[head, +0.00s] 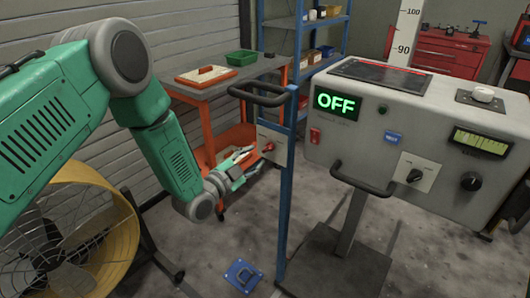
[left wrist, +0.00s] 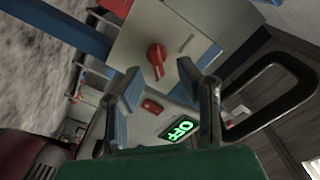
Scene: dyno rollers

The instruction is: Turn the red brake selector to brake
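The red brake selector (head: 268,147) is a small red knob on a pale plate (head: 276,137) fixed to a blue upright post. In the left wrist view the red selector (left wrist: 156,58) stands out from its plate, just beyond the fingertips and between their lines. My left gripper (head: 250,163) is open and empty, a little left of the selector, with its fingers pointing toward it. Its two fingers also show apart in the left wrist view (left wrist: 158,82), with no contact with the knob visible. My right gripper is not in view.
A black handle loop (head: 258,96) sits on the post above the selector. A grey console (head: 400,130) with a green OFF display (head: 337,102) stands to the right. An orange workbench (head: 205,88) is behind, and a yellow fan (head: 70,240) is at the lower left.

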